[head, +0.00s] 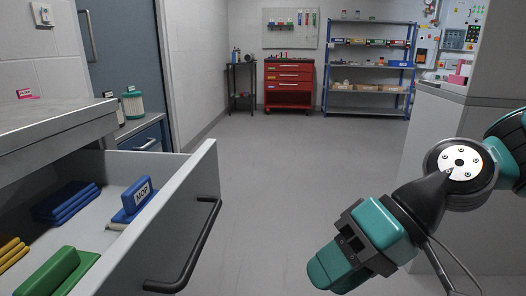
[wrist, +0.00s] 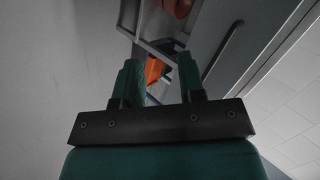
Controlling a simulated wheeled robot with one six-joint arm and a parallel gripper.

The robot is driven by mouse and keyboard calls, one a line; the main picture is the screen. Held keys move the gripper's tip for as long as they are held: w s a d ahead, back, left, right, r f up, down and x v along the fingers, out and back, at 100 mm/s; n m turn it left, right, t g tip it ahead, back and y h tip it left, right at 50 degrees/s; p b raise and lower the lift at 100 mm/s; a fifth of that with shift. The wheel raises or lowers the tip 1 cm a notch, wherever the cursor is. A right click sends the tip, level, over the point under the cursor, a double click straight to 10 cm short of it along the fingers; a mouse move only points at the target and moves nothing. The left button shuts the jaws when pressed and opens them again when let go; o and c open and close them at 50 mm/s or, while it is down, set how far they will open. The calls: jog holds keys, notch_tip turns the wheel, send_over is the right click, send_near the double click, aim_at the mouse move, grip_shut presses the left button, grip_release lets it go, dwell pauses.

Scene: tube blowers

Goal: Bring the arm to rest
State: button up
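My arm, teal and black, reaches in from the right edge of the head view, over open floor. My gripper (head: 335,268) is low at the right of the open drawer, apart from it; its teal end points down and left. In the wrist view my gripper (wrist: 160,78) has its two teal fingers apart with a clear gap between them. Nothing is held in the gap. An orange thing (wrist: 154,70) shows beyond the fingers, too unclear to name.
A grey drawer (head: 165,215) stands open at the left with a dark handle (head: 188,250). It holds blue, green and yellow items and a MOP label (head: 142,192). A grey cabinet (head: 440,150) stands at the right. A red tool chest (head: 289,77) and blue shelving (head: 370,65) are far back. Floor between is clear.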

jog(key=s+d+r+n+h+p, duration=0.1)
jog(key=s+d+n+h, duration=0.25)
jog(key=d+h, duration=0.2)
notch_tip(320, 180, up, 35)
jog(key=p, duration=3.5)
jog(key=shift+s+a+r+m+t, duration=0.15)
jog(key=shift+s+a+m+t, duration=0.05)
jog(key=shift+a+m+t, duration=0.2)
